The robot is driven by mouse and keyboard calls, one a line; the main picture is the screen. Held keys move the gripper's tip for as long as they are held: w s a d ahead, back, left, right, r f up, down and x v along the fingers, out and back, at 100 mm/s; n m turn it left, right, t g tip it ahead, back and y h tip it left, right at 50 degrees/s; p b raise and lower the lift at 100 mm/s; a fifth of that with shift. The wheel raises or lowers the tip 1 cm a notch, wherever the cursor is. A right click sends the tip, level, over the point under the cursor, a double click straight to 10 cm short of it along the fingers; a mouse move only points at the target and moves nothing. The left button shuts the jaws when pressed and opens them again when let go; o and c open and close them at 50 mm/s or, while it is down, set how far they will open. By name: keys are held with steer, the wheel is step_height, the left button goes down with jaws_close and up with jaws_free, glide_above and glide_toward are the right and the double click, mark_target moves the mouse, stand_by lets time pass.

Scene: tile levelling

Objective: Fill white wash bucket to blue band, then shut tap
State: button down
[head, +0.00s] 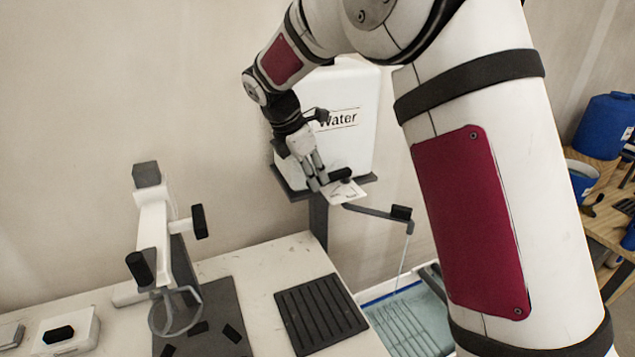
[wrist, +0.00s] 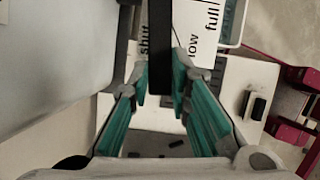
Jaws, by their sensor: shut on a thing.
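My gripper (head: 318,180) is shut on the black tap lever (head: 340,174) below the white water tank (head: 352,135). In the wrist view its teal-padded fingers (wrist: 160,88) flank the black lever (wrist: 160,45). The lever lies between the words "shut" and "low" on the white dial plate (wrist: 203,40); "full" is farther right. A thin water stream (head: 402,262) falls from the spout (head: 380,212) into the white wash bucket (head: 364,301). The bucket holds pale blue-green water over a ribbed grate. A blue band shows along its far inner wall; my arm hides its right part.
A worktable holds a black ribbed mat (head: 320,313), a stand-like device (head: 158,230) on a dark mat, and a white box (head: 68,333) with a black top. At right, a blue barrel (head: 603,125) and a blue bucket (head: 581,180) stand on wooden shelving.

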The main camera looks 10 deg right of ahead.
steer(key=shift+w+a+m+g+b, duration=0.2)
steer(key=shift+w+m+g+b, duration=0.1)
steer(key=shift+w+m+b, duration=0.45)
steer(key=c, duration=1.5)
jaws_free()
steer(key=v, duration=1.2)
steer(key=shift+s, duration=0.1)
